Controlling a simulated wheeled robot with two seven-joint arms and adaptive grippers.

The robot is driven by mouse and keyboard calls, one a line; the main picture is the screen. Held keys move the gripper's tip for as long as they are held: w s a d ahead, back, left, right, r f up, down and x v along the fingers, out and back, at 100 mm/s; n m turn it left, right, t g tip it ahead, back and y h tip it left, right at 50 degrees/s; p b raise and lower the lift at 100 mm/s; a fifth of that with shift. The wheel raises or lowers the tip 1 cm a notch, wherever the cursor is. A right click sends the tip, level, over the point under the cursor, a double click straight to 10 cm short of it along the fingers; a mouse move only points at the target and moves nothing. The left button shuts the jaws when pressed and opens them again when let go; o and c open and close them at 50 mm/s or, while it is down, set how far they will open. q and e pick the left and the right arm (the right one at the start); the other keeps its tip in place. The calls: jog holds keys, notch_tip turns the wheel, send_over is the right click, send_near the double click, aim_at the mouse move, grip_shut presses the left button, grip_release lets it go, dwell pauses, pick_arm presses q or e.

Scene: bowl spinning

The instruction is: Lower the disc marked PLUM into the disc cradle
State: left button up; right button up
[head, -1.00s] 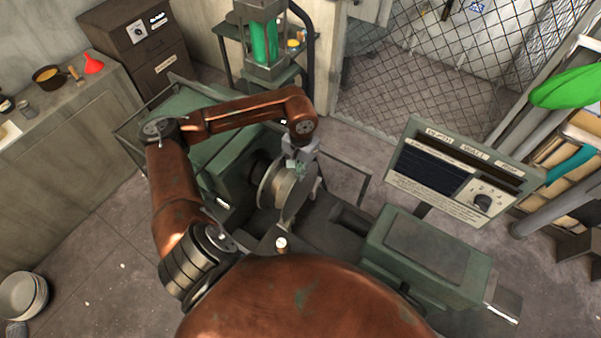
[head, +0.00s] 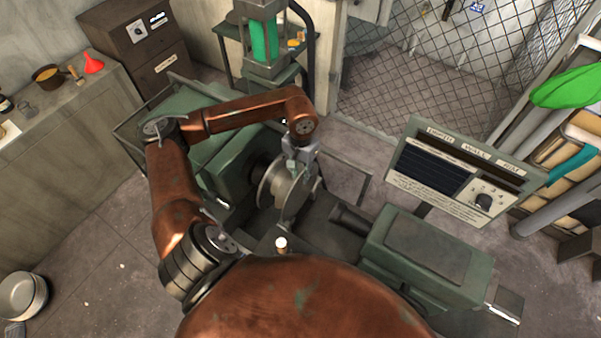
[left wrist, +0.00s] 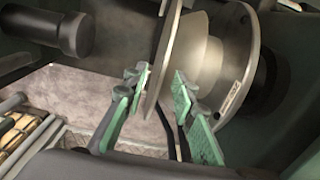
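A thin grey metal disc (head: 296,193) stands on edge at the green lathe, with a pale rounded form beside it. In the left wrist view the disc (left wrist: 167,50) shows nearly edge-on. My left gripper (head: 299,158) is above the disc, pointing down. In the left wrist view its green-padded fingers (left wrist: 158,82) are apart, on either side of the disc's rim. A gap shows between the right finger and the disc. No PLUM marking is legible. I cannot make out which part is the disc cradle. My right gripper is not in view.
The green tailstock block (head: 425,250) stands right of the disc, its dark spindle pointing at it. A tilted control panel (head: 455,175) stands behind.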

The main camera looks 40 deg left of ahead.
pick_arm(q)
notch_tip(320, 180, up, 12)
dwell(0.6)
dwell(0.6)
